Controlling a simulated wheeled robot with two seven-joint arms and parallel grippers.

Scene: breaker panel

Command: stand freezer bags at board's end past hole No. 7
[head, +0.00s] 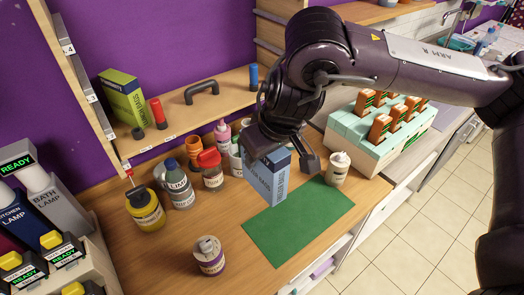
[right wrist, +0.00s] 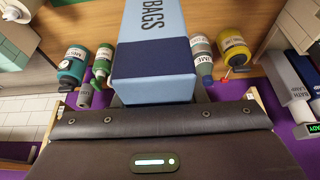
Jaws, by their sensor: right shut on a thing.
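A blue freezer bags box (head: 267,180) hangs upright in my right gripper (head: 284,150), over the counter near the green mat. The box also fills the middle of the right wrist view (right wrist: 155,60), where "BAGS" shows. The wooden board (head: 222,108) runs along the purple wall. A green and yellow box (head: 124,97), a red-handled tool (head: 158,112), a dark handle (head: 202,92) and a blue-handled tool (head: 254,77) are on it. Small labels line its front edge; I cannot read the hole numbers. The board's right end is partly behind my right arm. My left gripper is out of view.
Several bottles, including a yellow one (head: 146,210) and a grey one (head: 179,184), stand below the board. A pale rack (head: 380,130) of orange items stands right.

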